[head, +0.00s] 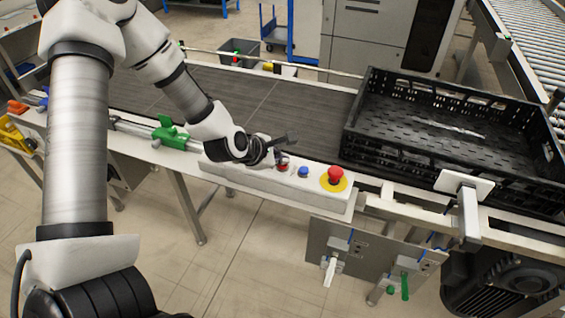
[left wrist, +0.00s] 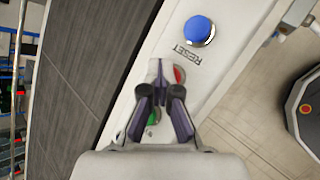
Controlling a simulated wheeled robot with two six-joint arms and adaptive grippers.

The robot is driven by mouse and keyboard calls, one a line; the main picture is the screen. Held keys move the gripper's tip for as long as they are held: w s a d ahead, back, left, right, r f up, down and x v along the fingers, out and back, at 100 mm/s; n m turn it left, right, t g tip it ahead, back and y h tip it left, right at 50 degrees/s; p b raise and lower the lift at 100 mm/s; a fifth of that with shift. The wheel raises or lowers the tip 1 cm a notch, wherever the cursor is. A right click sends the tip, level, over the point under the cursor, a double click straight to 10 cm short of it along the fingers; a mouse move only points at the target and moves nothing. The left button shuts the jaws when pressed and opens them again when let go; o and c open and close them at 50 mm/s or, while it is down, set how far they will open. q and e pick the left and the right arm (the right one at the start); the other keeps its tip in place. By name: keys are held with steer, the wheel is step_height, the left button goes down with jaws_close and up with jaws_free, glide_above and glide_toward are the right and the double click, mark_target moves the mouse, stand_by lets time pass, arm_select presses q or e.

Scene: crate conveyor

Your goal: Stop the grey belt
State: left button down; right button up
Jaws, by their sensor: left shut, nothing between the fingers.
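The grey belt (head: 245,96) runs along behind a pale control box (head: 250,177). On the box are a red button (head: 283,164), a blue button (head: 303,171) and a red mushroom-head stop button (head: 335,174) on a yellow disc. In the left wrist view the blue button (left wrist: 199,30) is marked RESET; the red button (left wrist: 179,75) and a green button (left wrist: 153,118) are partly hidden by the fingers. My left gripper (head: 274,158) is shut and empty, over the box beside the red button; I cannot tell whether it touches. My right gripper is out of view.
A black crate (head: 357,122) sits at the right end of the belt. A bracket with a white plate (head: 465,184) stands at the crate's near side. A green clamp (head: 171,133) is on the near rail. The floor in front is clear.

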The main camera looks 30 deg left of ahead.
arm_select(q)
steer(key=shift+r+p, duration=0.4)
steer(key=shift+r, duration=0.4)
step_height(320, 180, up, 5)
steer(key=p, duration=0.4)
stand_by(0.5)
